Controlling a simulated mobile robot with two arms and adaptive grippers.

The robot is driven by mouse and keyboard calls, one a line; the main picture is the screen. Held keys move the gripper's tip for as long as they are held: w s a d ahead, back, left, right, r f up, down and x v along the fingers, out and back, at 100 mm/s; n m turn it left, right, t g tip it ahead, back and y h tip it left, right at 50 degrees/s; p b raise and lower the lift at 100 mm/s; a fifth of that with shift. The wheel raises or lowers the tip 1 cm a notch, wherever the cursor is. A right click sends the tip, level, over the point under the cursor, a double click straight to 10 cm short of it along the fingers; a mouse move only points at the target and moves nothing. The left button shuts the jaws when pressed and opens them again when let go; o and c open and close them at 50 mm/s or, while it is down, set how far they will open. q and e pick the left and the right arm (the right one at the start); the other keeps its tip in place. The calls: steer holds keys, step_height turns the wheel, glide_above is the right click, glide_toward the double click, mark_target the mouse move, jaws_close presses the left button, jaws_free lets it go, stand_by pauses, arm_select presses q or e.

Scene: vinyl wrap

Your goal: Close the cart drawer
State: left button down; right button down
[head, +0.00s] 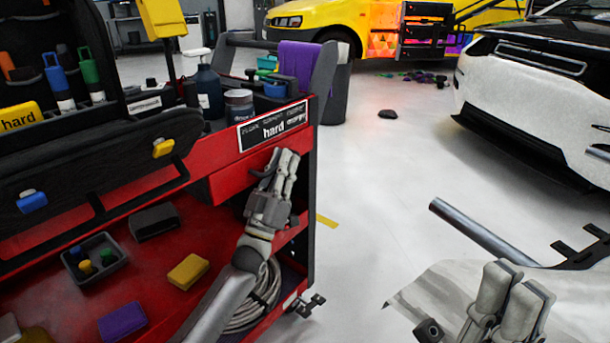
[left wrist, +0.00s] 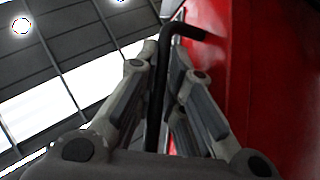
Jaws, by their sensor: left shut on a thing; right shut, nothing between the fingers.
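The red cart (head: 205,152) stands at the left in the head view. A red drawer front (head: 228,183) shows below the labelled top edge; how far it stands out is hard to tell. In the left wrist view, a black bar handle (left wrist: 160,75) bends into a red panel (left wrist: 262,60). My left gripper (head: 283,160) is at the drawer's right part, its fingers (left wrist: 165,85) shut around the handle. My right gripper (head: 515,290) is shut and empty at the lower right, away from the cart.
Bottles and a purple cloth (head: 298,62) are on top. A metal tube (head: 475,232) lies near my right gripper. Open floor (head: 370,190) lies right of the cart.

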arm_select(q)
steer(key=shift+w+a, duration=0.1)
steer(key=shift+a, duration=0.05)
steer(key=c, duration=1.8)
jaws_free()
steer(key=shift+a, duration=0.1)
steer(key=shift+f, duration=0.1)
steer(key=shift+s+f, duration=0.3)
steer(key=shift+s, duration=0.05)
steer(key=v, duration=1.1)
steer(key=shift+r, duration=0.15)
